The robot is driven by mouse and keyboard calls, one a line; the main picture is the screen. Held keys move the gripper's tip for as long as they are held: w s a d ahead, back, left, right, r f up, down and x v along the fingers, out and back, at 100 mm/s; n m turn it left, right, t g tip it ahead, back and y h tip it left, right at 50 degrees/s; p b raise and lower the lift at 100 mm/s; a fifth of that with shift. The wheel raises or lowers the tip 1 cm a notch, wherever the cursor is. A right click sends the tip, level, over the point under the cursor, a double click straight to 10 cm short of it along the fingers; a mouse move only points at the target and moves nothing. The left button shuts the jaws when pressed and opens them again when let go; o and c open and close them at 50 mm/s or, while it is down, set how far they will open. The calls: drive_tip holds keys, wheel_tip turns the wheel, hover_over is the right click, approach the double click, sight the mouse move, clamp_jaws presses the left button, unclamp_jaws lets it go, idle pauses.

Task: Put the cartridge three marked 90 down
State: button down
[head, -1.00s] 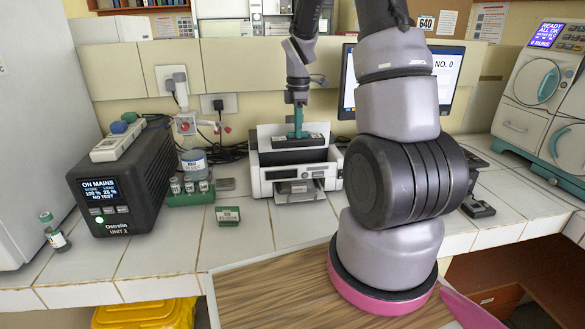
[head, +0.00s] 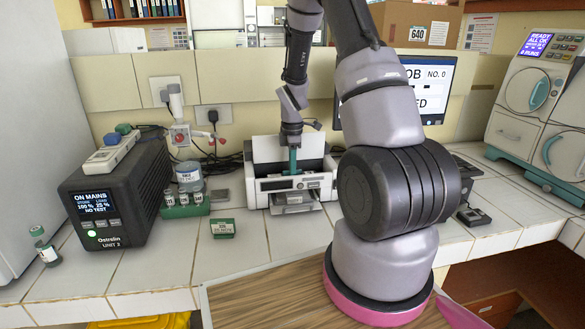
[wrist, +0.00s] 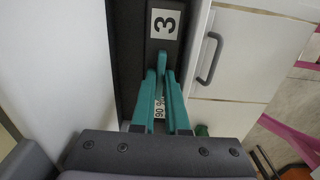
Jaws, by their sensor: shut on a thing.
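My gripper (head: 292,160) reaches straight down into the open top of the white printer (head: 257,187). In the wrist view its teal fingers (wrist: 163,72) are closed on a dark cartridge (wrist: 165,24) with a white "3" label. A second label, reading about "90 %", shows between the fingers, partly covered. The cartridge sits low within the printer's dark opening, with a dark strip on its left and the white front edge on its right. Its underside is hidden, so I cannot tell whether it rests on the bottom. In the head view the printer front hides most of it.
A black power unit (head: 118,195), a green rack with vials (head: 185,210) and a small green box (head: 222,228) stand left of the printer. A monitor (head: 425,92) is behind my arm. Bare tiled counter (head: 170,265) lies in front.

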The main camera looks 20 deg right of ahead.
drive_tip(key=shift+f, duration=0.1)
drive_tip(key=c, duration=0.9)
unclamp_jaws()
wheel_tip(320, 180, up, 13)
drive_tip(key=s+a+r+m+t, duration=0.35)
drive_tip(key=s+r+m, duration=0.5)
drive_tip(key=r, duration=0.55)
drive_tip(key=s+a+r+m+t, duration=0.1)
drive_tip(key=s+r+m, duration=0.1)
drive_tip(key=s, duration=0.3)
drive_tip(key=s+a+r+m+t+y, duration=0.1)
drive_tip(key=s+a+r+m, duration=0.1)
drive_tip(key=s+m, duration=0.3)
drive_tip(key=s+a+r+m+t+y, duration=0.1)
drive_tip(key=s+a+r+m, duration=0.1)
drive_tip(key=s+r+m, duration=0.1)
drive_tip(key=shift+s+r+m+t, duration=0.2)
drive_tip(key=shift+s+m, duration=0.2)
drive_tip(key=shift+s, duration=0.2)
drive_tip(key=shift+s+r+m+t, duration=0.2)
drive_tip(key=shift+s+m, duration=0.15)
drive_tip(key=shift+s, duration=0.2)
